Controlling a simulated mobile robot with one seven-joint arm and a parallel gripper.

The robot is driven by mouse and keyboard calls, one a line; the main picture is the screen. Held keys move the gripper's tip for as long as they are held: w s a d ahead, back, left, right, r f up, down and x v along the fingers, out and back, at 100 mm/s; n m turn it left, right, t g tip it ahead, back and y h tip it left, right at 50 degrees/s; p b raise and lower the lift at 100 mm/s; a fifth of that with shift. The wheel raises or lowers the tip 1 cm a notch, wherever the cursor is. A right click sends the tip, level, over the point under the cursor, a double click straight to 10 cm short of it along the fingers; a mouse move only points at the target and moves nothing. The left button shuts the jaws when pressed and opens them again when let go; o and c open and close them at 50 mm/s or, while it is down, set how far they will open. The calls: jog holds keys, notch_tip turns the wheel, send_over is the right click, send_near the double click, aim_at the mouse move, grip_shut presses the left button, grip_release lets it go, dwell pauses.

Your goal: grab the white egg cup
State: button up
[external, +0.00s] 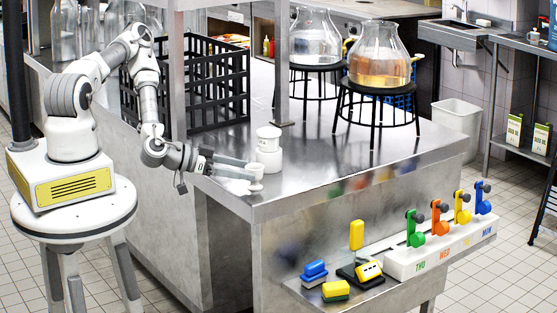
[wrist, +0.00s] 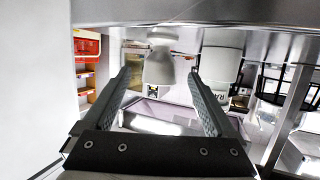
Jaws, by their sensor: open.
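The white egg cup (external: 256,171) stands upright near the front-left edge of the steel counter. In the wrist view, which looks upside down, the egg cup (wrist: 158,67) shows between and beyond my fingertips, nearer the left finger. My gripper (external: 244,169) is open and level, reaching in from the left, with its fingertips close to the cup. In the wrist view my gripper (wrist: 163,78) has both dark fingers apart with nothing visibly clamped. I cannot tell whether a finger touches the cup.
A white lidded jar (external: 269,150) stands just behind the cup; in the wrist view the jar (wrist: 222,64) is beyond the right finger. A black crate (external: 218,85) and glass jars on stands (external: 379,62) are farther back. The counter to the right is clear.

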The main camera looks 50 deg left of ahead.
aim_at(266, 188)
jog(key=p+x, duration=0.1)
jog(key=x, duration=0.6)
jog(key=c, duration=1.4)
